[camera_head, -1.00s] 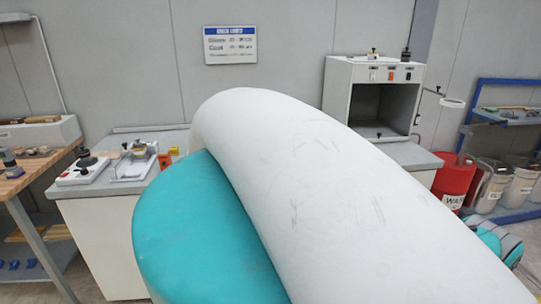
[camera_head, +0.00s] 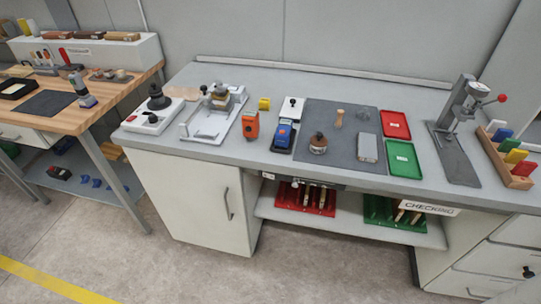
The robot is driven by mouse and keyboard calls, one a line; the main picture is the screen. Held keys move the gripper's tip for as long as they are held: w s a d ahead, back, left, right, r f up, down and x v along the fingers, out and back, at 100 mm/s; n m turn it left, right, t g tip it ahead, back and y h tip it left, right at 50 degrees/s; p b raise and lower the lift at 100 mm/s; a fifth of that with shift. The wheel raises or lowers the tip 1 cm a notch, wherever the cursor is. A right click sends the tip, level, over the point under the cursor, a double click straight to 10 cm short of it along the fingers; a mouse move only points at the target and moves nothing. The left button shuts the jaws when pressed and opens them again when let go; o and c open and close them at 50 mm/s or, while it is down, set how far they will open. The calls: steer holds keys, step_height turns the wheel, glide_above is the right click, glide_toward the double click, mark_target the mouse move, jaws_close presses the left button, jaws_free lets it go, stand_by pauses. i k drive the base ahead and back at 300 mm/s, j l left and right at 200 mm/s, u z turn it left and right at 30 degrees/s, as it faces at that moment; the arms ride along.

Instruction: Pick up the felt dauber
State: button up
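Several small items lie on a dark grey mat (camera_head: 350,108) on the grey checking bench. One is a small upright-looking wooden-handled piece (camera_head: 339,118) near the mat's middle. Another is a squat round piece with a dark knob (camera_head: 318,143) near the mat's front left edge. A grey block (camera_head: 367,147) lies at the mat's front right. I cannot tell for certain which piece is the felt dauber. Neither my arm nor my gripper shows in the current view.
Left of the mat are a blue-and-black device (camera_head: 284,133), an orange device (camera_head: 251,125) and a white fixture (camera_head: 213,116). Red (camera_head: 395,124) and green (camera_head: 403,159) trays and a stand (camera_head: 458,110) are to the right. Floor (camera_head: 150,250) in front is clear.

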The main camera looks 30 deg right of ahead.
mark_target(338, 123)
steer(key=z, duration=0.7)
